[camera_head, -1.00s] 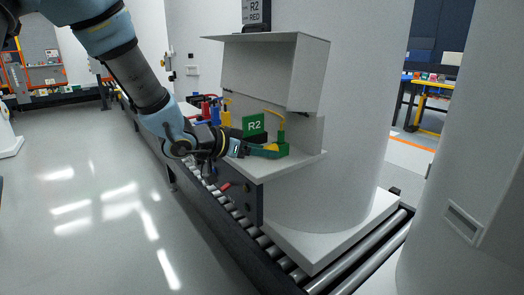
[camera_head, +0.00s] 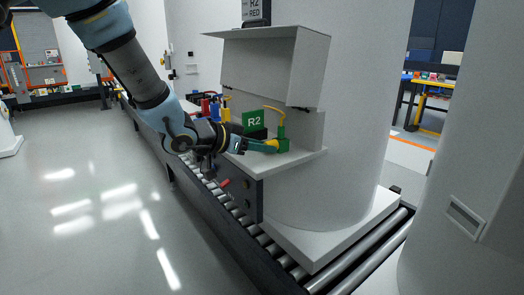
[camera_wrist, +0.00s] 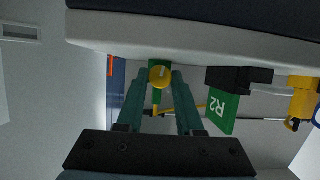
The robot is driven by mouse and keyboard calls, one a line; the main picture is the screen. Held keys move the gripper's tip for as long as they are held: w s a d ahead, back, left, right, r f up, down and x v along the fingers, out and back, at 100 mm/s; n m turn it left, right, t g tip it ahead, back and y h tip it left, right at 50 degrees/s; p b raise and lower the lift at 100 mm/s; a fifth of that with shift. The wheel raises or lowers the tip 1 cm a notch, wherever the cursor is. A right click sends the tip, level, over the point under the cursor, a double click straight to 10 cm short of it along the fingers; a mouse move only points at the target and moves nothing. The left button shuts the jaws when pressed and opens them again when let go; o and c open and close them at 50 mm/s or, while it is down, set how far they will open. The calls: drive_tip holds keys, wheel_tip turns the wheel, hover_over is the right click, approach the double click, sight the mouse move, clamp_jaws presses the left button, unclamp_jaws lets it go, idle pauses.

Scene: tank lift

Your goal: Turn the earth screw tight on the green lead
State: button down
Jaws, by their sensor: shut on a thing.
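The earth screw (camera_wrist: 160,76) is a round yellow head with a slot line, between my fingertips in the wrist view. My gripper (camera_wrist: 161,80) has its two dark green fingers closed on either side of it. In the head view my gripper (camera_head: 265,146) reaches in from the left, and the yellow screw head (camera_head: 272,143) shows at its tips. The screw sits at a green terminal block (camera_head: 282,144) on the grey shelf. The green lead is hard to make out; a yellow cable (camera_head: 274,110) arches from the block's top. Whether the screw is seated is not visible.
A green R2 sign (camera_head: 254,121) stands behind my gripper. Red, blue and yellow terminals (camera_head: 214,108) are to its left. An open grey cover (camera_head: 262,68) overhangs the shelf (camera_head: 297,160). A roller conveyor (camera_head: 278,255) runs below. The floor at left is clear.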

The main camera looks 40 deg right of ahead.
drive_tip(key=m+b, duration=0.1)
drive_tip(key=b, duration=0.1)
drive_tip(key=m+t+b, duration=0.1)
drive_tip(key=b, duration=0.2)
drive_tip(key=shift+s+f, duration=0.15)
drive_tip(key=shift+f, duration=0.15)
drive_tip(key=shift+r+m+t+b, duration=0.25)
drive_tip(key=shift+m+t+b, duration=0.05)
drive_tip(key=shift+t+b, duration=0.15)
drive_tip(key=c, duration=0.6)
unclamp_jaws()
drive_tip(key=shift+o, duration=0.2)
drive_tip(key=shift+r+p, duration=0.2)
drive_tip(key=shift+p, duration=0.5)
drive_tip(key=shift+r+n+g+p, duration=0.15)
drive_tip(key=shift+n+g+p, duration=0.3)
drive_tip(key=shift+p, duration=0.8)
drive_tip(key=n+g+p, duration=0.1)
drive_tip(key=n+p, duration=0.1)
drive_tip(key=p, duration=0.3)
drive_tip(key=shift+w, duration=0.2)
drive_tip(key=b+v, duration=0.1)
drive_tip(key=v, duration=0.9)
drive_tip(key=shift+a, duration=0.35)
